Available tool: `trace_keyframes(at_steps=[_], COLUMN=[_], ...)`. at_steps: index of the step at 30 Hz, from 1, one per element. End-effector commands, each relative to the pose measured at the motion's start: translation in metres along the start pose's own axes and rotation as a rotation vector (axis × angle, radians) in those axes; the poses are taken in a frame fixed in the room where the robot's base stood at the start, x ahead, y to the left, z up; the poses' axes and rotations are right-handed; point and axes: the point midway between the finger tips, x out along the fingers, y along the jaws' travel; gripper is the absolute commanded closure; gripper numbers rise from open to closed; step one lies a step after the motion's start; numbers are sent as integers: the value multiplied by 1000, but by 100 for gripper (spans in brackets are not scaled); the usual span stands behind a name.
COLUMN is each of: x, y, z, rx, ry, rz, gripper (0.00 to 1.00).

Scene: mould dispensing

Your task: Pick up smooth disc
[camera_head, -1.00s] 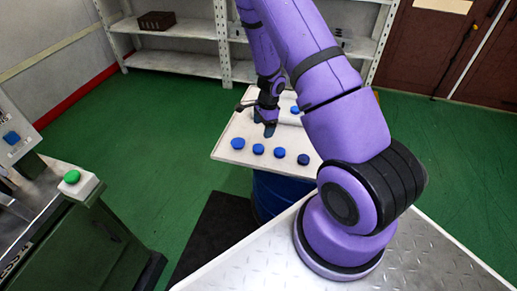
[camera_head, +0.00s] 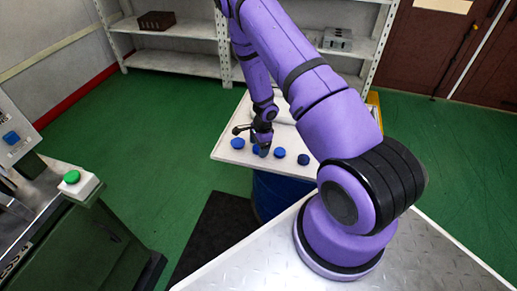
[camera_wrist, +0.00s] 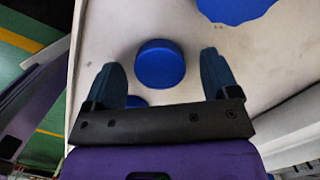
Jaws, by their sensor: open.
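Several blue discs stand in a row along the front of a pale board: the left one (camera_head: 238,143), one beside my gripper (camera_head: 257,150), another (camera_head: 279,153) and the right one (camera_head: 303,159). I cannot tell by surface which is the smooth disc. My gripper (camera_head: 263,149) hangs low over the row, near the second disc and partly covering it. In the wrist view, a round blue disc (camera_wrist: 160,64) lies ahead of and between the open, empty fingers. Another disc (camera_wrist: 135,101) is mostly hidden behind the gripper's palm.
The pale board (camera_head: 225,155) rests on a blue drum (camera_head: 275,195). A large blue shape (camera_wrist: 235,8) is cut off in the wrist view. A green button box (camera_head: 75,181) is at left, shelves (camera_head: 180,60) at the back.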

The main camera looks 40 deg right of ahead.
Motion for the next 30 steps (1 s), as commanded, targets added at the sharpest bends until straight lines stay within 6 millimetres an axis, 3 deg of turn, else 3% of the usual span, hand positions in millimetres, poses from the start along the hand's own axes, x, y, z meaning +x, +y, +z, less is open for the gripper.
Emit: trace_keyframes(at_steps=[7,14,23,30], x=[1,1,0,-12], y=[0,0,0,0], z=[0,0,0,2], rx=[0,0,0,-1], ry=[0,0,0,0], rz=[-1,0,0,-2], gripper=[21,72,73,73])
